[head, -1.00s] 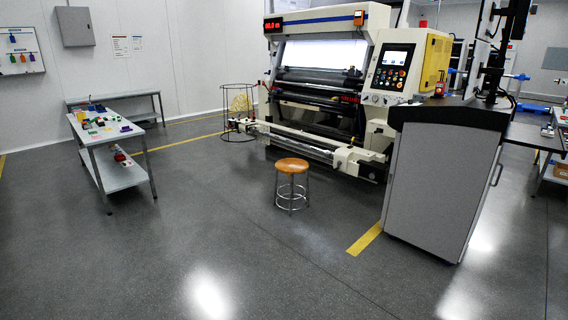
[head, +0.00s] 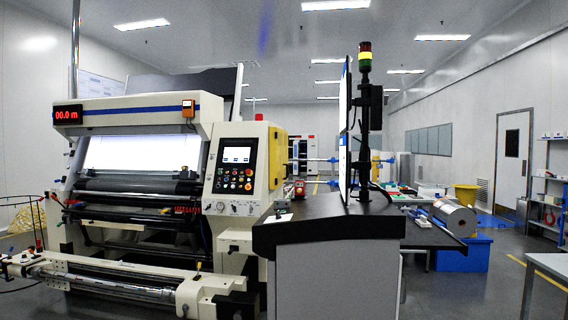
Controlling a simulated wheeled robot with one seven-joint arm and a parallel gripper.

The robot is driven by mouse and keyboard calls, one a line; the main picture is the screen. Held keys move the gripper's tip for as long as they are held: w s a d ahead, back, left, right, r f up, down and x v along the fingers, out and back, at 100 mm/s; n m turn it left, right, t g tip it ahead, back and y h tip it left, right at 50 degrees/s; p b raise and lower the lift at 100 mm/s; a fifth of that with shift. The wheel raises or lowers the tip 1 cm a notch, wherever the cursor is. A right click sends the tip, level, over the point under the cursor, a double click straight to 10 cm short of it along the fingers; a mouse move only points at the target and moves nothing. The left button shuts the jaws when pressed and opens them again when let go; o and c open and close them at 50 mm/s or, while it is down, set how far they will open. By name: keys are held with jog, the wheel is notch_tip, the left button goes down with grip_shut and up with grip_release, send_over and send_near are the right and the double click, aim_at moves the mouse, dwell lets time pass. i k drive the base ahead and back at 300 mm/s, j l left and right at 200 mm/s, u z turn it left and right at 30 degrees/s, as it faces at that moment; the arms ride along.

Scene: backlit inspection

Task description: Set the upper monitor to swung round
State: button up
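Two thin monitors are stacked on a dark pole on top of the grey cabinet (head: 327,232). The upper monitor (head: 346,92) shows almost edge-on in the head view, as a narrow bright strip left of the pole (head: 372,120). The lower monitor (head: 344,165) hangs just below it, also nearly edge-on. Their screen sides face left, towards the machine, and little of either screen shows. A dark bracket sits behind them on the pole. My gripper is not in view.
A large inspection machine (head: 140,110) with a lit panel and a control box (head: 236,165) stands left of the cabinet. A red, yellow and green signal light (head: 365,57) tops the pole. To the right are a roll (head: 454,217), a blue crate (head: 464,253) and a grey table (head: 548,264).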

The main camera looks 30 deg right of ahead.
aim_at(347, 102)
jog(key=i+j+z, duration=0.1)
jog(key=i+z, duration=0.3)
jog(key=i+j+z, duration=0.2)
jog(key=i+z, duration=0.2)
jog(key=i+j+z, duration=0.25)
jog(key=z, duration=0.15)
jog(key=i+j+z, duration=0.4)
jog(key=k+j, duration=0.05)
jog(key=k, duration=0.05)
